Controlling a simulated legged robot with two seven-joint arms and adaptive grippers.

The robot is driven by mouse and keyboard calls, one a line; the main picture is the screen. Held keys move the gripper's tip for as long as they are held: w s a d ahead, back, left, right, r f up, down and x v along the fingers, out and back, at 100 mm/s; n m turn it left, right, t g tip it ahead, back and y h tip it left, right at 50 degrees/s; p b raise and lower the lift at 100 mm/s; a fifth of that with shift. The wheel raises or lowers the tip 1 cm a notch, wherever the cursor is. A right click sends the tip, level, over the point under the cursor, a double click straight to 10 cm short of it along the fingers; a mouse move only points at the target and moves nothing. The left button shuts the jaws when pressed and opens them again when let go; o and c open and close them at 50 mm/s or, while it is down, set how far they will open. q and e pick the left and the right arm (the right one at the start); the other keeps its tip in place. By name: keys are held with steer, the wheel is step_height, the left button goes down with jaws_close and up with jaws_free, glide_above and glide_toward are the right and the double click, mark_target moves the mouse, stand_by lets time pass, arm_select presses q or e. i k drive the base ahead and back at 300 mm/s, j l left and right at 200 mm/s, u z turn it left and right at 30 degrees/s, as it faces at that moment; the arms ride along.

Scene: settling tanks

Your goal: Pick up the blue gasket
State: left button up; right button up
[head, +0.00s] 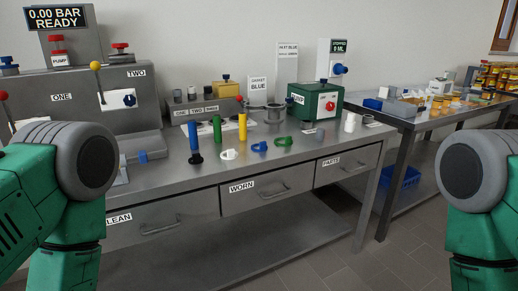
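The blue gasket (260,147) lies flat on the steel bench top near its front edge, in the middle of the head view. A white gasket (228,154) lies to its left and a green gasket (284,141) to its right, each apart from it. My left and right arms show only as green links with grey joint caps at the two sides of the picture. Neither gripper is in view.
Blue, green and yellow posts (242,128) stand behind and left of the gaskets. A green pump box (315,103) is at the back right. A second table (425,110) holds many items.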

mark_target(263, 147)
steer(key=i+l, duration=0.1)
steer(key=i, duration=0.35)
steer(key=i+l+z, duration=0.1)
steer(key=i, duration=0.35)
